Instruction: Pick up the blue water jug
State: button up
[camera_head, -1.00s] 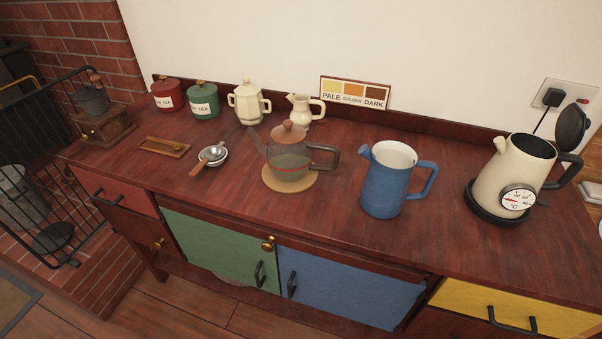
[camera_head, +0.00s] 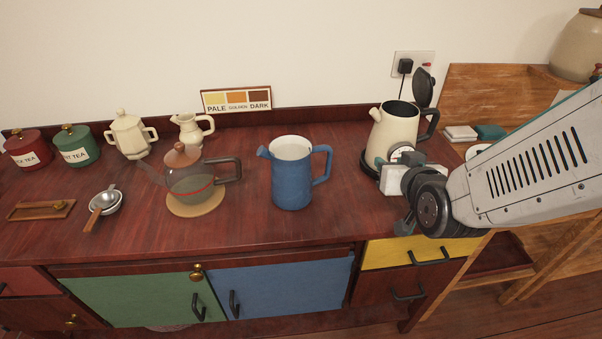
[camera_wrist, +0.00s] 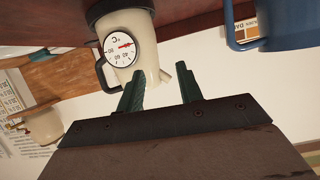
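The blue water jug (camera_head: 291,185) stands upright on the dark red wooden counter, with its spout to the left and its handle to the right. Part of it also shows at the top right of the wrist view (camera_wrist: 268,32). My gripper (camera_head: 378,168) is right of the jug, in front of the cream kettle, and apart from the jug. In the wrist view, my gripper's two green fingers (camera_wrist: 160,92) are spread with nothing between them. The wrist view is turned upside down.
The cream kettle (camera_head: 393,130) with a dial and raised lid stands close behind my gripper. A glass teapot (camera_head: 189,185) on a round mat stands left of the jug. The counter (camera_head: 240,232) is clear in front of the jug. A wooden side table is at the right.

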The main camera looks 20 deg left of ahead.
aim_at(331, 157)
jog(key=s+a+f+n+t+y, duration=0.25)
jog(key=s+a+y, duration=0.2)
jog(key=a, duration=0.45)
jog(key=shift+m+h, duration=0.25)
jog(key=shift+h, duration=0.1)
jog(key=x, duration=0.7)
jog(key=shift+w+a+f, duration=0.15)
jog(key=shift+a+f, duration=0.2)
jog(key=shift+a, duration=0.05)
grip_shut()
jog(key=shift+r, duration=0.1)
